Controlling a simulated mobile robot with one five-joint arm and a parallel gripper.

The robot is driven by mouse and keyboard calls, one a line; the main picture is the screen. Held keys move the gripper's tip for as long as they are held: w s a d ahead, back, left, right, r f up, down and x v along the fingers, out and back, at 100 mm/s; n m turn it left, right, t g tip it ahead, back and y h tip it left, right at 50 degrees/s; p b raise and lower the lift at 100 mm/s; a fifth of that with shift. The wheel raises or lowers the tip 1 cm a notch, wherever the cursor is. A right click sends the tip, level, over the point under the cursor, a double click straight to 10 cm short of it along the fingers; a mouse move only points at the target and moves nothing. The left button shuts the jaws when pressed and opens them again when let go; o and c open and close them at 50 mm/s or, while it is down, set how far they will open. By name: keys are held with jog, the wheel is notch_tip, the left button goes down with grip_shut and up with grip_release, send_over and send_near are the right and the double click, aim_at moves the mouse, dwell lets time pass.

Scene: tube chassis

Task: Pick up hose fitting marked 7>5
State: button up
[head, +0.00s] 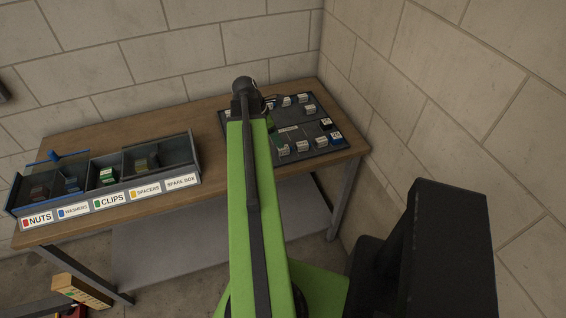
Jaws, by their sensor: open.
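A dark board (316,152) lies on the right part of the wooden table and bears several small blocks with white labels. Labelled blocks sit along its back edge (303,98), front edge (302,146) and right side (325,123). The labels are too small to read, so I cannot tell which fitting is marked 7>5. My gripper (268,104) is at the far end of my green arm, over the board's left part. Its fingers are small and mostly hidden behind the arm. I see nothing held in it. The arm covers part of the board.
On the table's left stands a sorting tray (197,160) with compartments labelled NUTS, WASHERS, CLIPS, SPACERS and SPARE BOX. A blue-handled thing (66,155) is at its left end. Block walls (420,110) close the back and right. A yellow box (80,290) is at lower left.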

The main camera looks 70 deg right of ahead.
aim_at(285, 150)
jog(key=shift+x, duration=0.75)
jog(key=b+x, duration=0.5)
jog(key=shift+f, duration=0.2)
jog(key=shift+r, duration=0.15)
grip_shut()
